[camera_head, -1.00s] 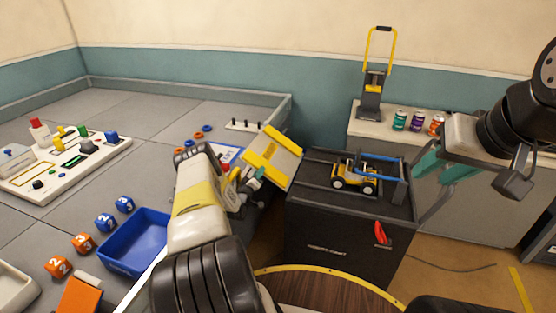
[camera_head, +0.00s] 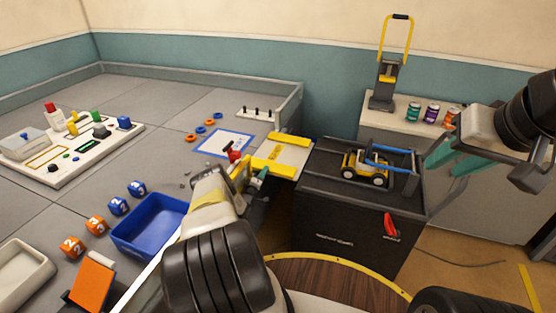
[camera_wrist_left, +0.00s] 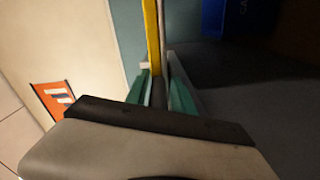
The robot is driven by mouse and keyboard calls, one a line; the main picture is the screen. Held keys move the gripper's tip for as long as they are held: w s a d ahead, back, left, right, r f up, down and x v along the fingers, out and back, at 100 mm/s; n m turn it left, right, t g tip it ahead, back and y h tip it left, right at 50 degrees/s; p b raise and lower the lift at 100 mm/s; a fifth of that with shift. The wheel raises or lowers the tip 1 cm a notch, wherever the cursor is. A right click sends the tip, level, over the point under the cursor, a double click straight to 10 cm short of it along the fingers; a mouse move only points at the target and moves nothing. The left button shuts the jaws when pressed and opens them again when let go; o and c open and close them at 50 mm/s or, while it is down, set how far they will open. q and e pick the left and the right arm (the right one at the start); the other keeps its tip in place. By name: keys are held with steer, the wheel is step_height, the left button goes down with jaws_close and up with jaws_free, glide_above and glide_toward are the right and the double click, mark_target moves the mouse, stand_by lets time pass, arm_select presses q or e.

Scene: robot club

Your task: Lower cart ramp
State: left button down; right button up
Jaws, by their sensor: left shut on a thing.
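The cart ramp (camera_head: 284,158), a pale plate with yellow side rails, reaches from the dark cart (camera_head: 345,215) toward the grey table on the left. It lies nearly flat, its far end close to the table edge; whether it touches is unclear. My left gripper (camera_head: 257,180) is at the ramp's near edge, shut on the ramp's dark grip. The left wrist view shows the dark grip (camera_wrist_left: 159,92) between green fingers, with a yellow rail (camera_wrist_left: 153,40) beyond. My right gripper (camera_head: 452,168) is open and empty, right of the cart.
A yellow toy vehicle (camera_head: 366,168) stands on the cart top beside a blue bar (camera_head: 378,161). A red cart lever (camera_head: 391,228) is on the cart's front. On the table are a blue bin (camera_head: 150,228), numbered cubes and a white-and-blue sheet (camera_head: 222,143).

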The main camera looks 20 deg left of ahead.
arm_select(q)
steer(key=shift+d+f, duration=0.2)
steer(key=shift+f, duration=0.05)
steer(key=c, duration=1.3)
jaws_free()
steer(key=shift+c, duration=0.2)
steer(key=shift+r, duration=0.1)
steer(key=shift+s+a, duration=0.15)
steer(key=shift+s, duration=3.75)
